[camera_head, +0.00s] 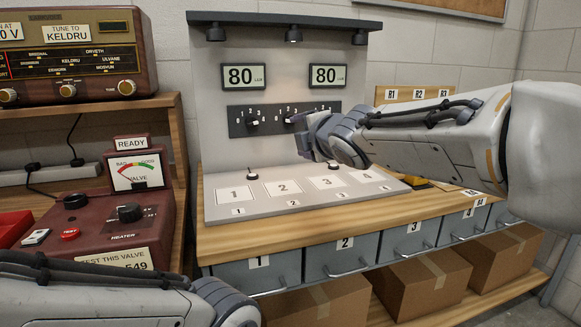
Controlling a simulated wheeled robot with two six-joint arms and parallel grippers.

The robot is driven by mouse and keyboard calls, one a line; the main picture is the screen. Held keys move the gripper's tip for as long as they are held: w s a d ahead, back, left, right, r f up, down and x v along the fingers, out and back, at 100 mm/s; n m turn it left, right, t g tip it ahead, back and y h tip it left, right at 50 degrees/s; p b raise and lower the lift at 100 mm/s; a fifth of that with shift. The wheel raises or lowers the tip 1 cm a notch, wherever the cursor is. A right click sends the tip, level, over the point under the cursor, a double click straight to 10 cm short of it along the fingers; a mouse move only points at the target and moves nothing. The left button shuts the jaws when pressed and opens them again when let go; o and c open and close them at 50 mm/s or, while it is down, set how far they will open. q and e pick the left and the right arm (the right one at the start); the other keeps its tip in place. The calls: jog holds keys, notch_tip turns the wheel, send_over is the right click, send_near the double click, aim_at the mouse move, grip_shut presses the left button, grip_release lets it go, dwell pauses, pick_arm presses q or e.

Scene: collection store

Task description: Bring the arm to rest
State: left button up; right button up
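My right arm reaches in from the right, across the front of the grey light panel (215,120). Its gripper (316,132) is in front of the panel's row of dials, close to the second knob (290,121). The fingers overlap in this view, and I cannot tell whether they are open or touch the knob. My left arm lies low at the bottom left; its wrist (228,302) shows, but its fingers are below the frame.
Two displays (243,76) (327,76) read 80. Numbered pads (283,187) lie on the panel's base, on a wooden bench (240,240) above grey drawers (345,250). A maroon valve tester (110,235) and a radio (75,55) stand left. Cardboard boxes (420,280) sit below.

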jog(key=s+a+f+m+g+h, duration=0.2)
jog(key=s+f+m+g, duration=0.65)
jog(key=s+f, duration=1.1)
jog(key=s+d+f+m+g+h, duration=0.1)
jog(key=s+d+f+m+g, duration=0.15)
jog(key=s+f+m, duration=0.4)
jog(key=s+d+f+m+g+h, duration=0.1)
jog(key=s+d+f+g, duration=0.2)
jog(key=s, duration=0.7)
notch_tip(320, 180, down, 12)
jog(key=r+b, duration=0.1)
jog(key=b, duration=0.9)
notch_tip(320, 180, up, 37)
jog(key=p, duration=3.7)
jog(key=shift+s+a+f+g, duration=0.15)
jog(key=shift+s+a+g, duration=0.15)
jog(key=shift+s+a, duration=0.1)
